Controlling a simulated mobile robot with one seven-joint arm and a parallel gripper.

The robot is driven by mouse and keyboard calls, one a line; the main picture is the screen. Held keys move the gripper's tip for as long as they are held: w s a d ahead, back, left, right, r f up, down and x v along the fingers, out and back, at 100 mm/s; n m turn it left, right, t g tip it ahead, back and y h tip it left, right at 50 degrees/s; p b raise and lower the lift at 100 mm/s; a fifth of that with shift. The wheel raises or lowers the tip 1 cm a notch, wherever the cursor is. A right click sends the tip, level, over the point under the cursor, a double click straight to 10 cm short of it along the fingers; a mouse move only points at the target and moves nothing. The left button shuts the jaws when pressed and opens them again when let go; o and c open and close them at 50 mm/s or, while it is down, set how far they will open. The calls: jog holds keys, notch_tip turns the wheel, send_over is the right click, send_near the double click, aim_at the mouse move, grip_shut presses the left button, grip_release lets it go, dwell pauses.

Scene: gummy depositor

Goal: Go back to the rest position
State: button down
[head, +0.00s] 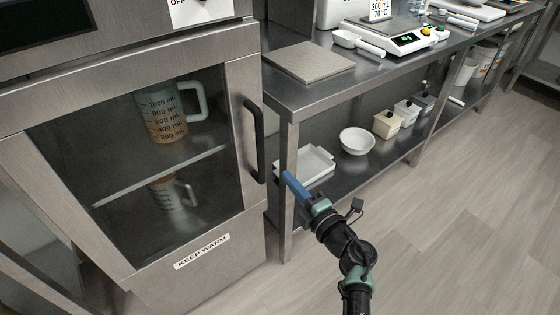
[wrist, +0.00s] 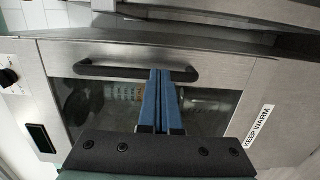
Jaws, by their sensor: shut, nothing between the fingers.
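My gripper (head: 287,178) has blue fingers and is in front of the right side of the warming cabinet, close to the table's near leg. In the wrist view my gripper (wrist: 161,75) shows its two fingers together, with nothing between them. They point toward the cabinet door's black handle (wrist: 125,71); I cannot tell from this view whether they touch it. In the head view the handle (head: 256,140) is above and left of the fingertips. The cabinet door (head: 225,195) looks shut. Two measuring jugs stand behind its glass, an upper one (head: 163,115) and a lower one (head: 172,195).
A steel table (head: 290,98) stands right of the cabinet, with a grey board (head: 308,62), a scoop (head: 358,43) and a scale (head: 405,38) on top. Its lower shelf holds a white tray (head: 318,160), a bowl (head: 357,141) and small containers (head: 388,123). The floor (head: 450,230) at right is clear.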

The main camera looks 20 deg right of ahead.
jog(key=v, duration=0.3)
jog(key=shift+s+d, duration=0.2)
jog(key=shift+d, duration=0.1)
notch_tip(320, 180, up, 31)
jog(key=w+a+m+t+h, duration=0.2)
jog(key=m+t+h, duration=0.3)
jog(key=m+t, duration=0.25)
jog(key=s+a+r+m+t+h, duration=0.1)
jog(key=s+a+r+m+h, duration=0.15)
jog(key=r, duration=0.25)
jog(key=s+a+r+m+t+h, duration=0.1)
jog(key=r+m+h, duration=0.1)
jog(key=r+m, duration=0.3)
jog(key=s+a+r+m+y, duration=0.5)
jog(key=s+a+r+y, duration=0.1)
jog(key=s+a+r, duration=0.9)
notch_tip(320, 180, up, 18)
jog(key=d+p, duration=0.1)
jog(key=p, duration=1.8)
jog(key=shift+s+d+m+h, duration=0.2)
jog(key=shift+m+h, duration=0.1)
jog(key=shift+h, duration=0.15)
